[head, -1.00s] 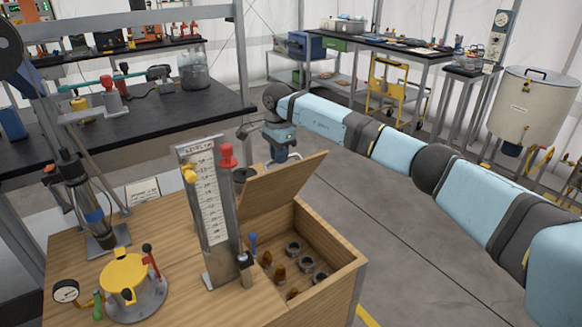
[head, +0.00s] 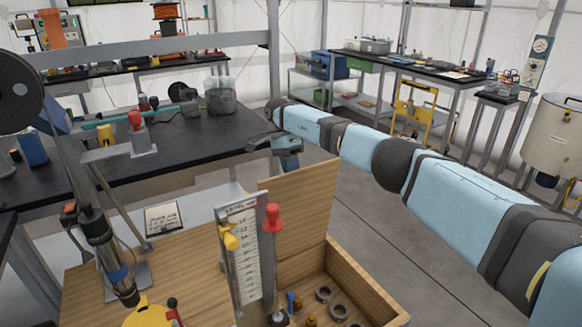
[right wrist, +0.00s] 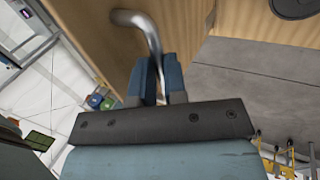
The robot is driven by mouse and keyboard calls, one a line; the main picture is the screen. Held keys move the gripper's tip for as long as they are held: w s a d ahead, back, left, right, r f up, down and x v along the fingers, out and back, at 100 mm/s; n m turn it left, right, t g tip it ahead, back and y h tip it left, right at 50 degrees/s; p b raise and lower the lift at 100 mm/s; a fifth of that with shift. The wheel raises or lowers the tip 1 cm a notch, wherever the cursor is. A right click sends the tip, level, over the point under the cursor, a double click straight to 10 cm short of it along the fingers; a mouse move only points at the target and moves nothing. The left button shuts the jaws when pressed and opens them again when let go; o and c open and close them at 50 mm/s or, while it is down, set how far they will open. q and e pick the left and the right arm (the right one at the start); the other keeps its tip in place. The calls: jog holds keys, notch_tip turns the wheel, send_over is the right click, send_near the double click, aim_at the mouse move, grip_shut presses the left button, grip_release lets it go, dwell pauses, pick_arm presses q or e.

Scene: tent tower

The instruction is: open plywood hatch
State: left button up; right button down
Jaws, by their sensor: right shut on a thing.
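The plywood hatch (head: 305,208) stands raised, close to upright, at the back of an open compartment in the wooden bench (head: 180,265). My right gripper (head: 288,165) is at the far side of the hatch, its fingertips partly hidden by the panel. In the right wrist view, the blue fingers (right wrist: 157,82) are shut on a curved metal handle (right wrist: 140,22) in front of a wooden surface (right wrist: 100,40). The handle is hidden in the head view. My left gripper is not in view.
The compartment holds several metal rings (head: 325,294) and small brass parts. A scale column (head: 242,250) with a red knob (head: 273,215) stands close left of the hatch. A black worktable (head: 190,145) lies behind. Grey floor (head: 400,235) is clear at right.

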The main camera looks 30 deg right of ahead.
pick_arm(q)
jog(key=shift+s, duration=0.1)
pick_arm(e)
jog(key=shift+s+f, duration=0.15)
jog(key=shift+f, duration=0.35)
jog(key=c, duration=1.6)
grip_release()
jog(key=o, duration=0.3)
jog(key=shift+f, duration=0.1)
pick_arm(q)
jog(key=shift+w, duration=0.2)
pick_arm(e)
jog(key=shift+o, duration=0.7)
jog(key=shift+w+f, duration=0.15)
jog(key=shift+w, duration=0.15)
pick_arm(q)
jog(key=p, duration=0.2)
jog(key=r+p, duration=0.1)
jog(key=p, duration=0.2)
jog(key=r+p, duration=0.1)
jog(key=p, duration=0.1)
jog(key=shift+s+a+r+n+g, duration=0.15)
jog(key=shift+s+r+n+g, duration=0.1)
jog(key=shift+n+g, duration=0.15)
pick_arm(e)
notch_tip(320, 180, up, 20)
jog(key=shift+r, duration=0.25)
